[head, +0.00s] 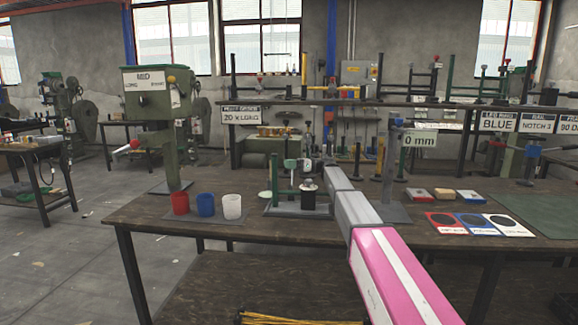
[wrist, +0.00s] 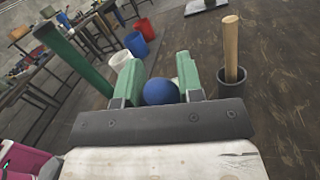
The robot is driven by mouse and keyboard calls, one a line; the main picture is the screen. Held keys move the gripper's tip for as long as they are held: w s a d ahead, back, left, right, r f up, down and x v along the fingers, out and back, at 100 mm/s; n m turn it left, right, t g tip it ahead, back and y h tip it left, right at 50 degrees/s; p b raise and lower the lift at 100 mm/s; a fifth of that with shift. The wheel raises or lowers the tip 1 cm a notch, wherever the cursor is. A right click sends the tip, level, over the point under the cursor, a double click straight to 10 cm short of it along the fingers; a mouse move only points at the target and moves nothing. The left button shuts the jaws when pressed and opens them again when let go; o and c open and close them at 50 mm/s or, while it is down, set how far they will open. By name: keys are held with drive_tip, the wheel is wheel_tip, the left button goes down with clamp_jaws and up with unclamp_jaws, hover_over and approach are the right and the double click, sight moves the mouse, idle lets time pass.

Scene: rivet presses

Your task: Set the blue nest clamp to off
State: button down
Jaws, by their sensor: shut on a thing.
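In the wrist view, my gripper (wrist: 160,75) has its two green fingers closed on a round blue knob (wrist: 160,92), which shows between them. The knob appears to belong to the blue nest clamp; the rest of the clamp is hidden below the fingers and gripper body, so I cannot tell its setting. In the head view my arm reaches over the bench beside a fixture with a dial gauge (head: 307,164) and a black block (head: 309,200). My gripper cannot be made out there.
A wooden rod stands in a dark cup (wrist: 230,90) right of my gripper. A green post (wrist: 75,58) rises to its left. Red (head: 181,204), blue (head: 205,205) and white (head: 232,206) cups stand at the bench's left. Coloured pads (head: 470,224) lie at the right.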

drive_tip(key=c, duration=0.8)
unclamp_jaws()
drive_tip(key=d, duration=0.3)
drive_tip(key=w+d, duration=0.1)
drive_tip(key=d, duration=0.3)
drive_tip(key=d+f, duration=0.1)
drive_tip(key=d, duration=0.2)
drive_tip(key=shift+w+d, duration=0.3)
drive_tip(key=shift+d, duration=0.05)
